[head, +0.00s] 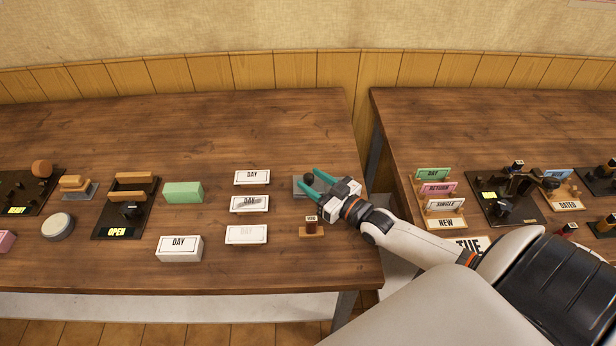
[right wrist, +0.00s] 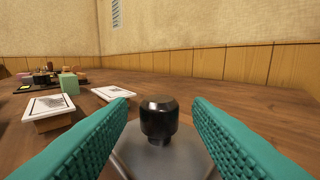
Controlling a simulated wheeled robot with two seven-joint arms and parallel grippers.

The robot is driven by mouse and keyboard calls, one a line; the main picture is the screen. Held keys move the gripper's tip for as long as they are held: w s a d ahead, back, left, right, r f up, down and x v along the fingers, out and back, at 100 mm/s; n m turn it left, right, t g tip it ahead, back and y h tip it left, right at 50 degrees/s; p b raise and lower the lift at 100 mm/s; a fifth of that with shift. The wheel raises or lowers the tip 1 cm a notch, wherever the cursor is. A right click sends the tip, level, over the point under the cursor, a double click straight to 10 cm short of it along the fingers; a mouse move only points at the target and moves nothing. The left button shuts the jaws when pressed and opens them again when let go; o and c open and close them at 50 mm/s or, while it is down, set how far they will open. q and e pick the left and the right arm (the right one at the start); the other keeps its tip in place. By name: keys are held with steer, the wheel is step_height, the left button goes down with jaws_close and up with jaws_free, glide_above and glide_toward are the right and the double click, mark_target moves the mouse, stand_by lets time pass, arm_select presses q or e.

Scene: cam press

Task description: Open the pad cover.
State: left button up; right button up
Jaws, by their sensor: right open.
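The pad cover is a grey metal lid (head: 298,190) with a round black knob, near the right edge of the left table. In the right wrist view the lid (right wrist: 160,160) lies flat and its knob (right wrist: 158,120) stands upright between my fingers. My right gripper (head: 310,180) is open, with its teal fingers on either side of the knob. A gap shows between each finger and the knob in the right wrist view. The fingers hide part of the lid in the head view. My left gripper is not in view.
A small stamp on a wooden block (head: 312,229) stands just in front of the lid. Several DAY cards (head: 252,177) lie to its left, with a green block (head: 183,192) beyond. A gap separates this table from the right one, which holds card stands (head: 440,190).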

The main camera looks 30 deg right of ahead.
steer(key=shift+x, duration=0.8)
steer(key=shift+w, duration=0.2)
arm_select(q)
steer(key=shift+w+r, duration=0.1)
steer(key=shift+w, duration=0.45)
arm_select(e)
jaws_close()
steer(key=s+d, duration=0.1)
steer(key=d, duration=0.1)
steer(key=s+d, duration=0.1)
steer(key=d, duration=0.1)
steer(key=s+d, duration=0.2)
steer(key=shift+s+d+p, duration=0.15)
steer(key=shift+d+p, duration=0.15)
steer(key=shift+p, duration=0.05)
jaws_free()
steer(key=shift+a, duration=0.1)
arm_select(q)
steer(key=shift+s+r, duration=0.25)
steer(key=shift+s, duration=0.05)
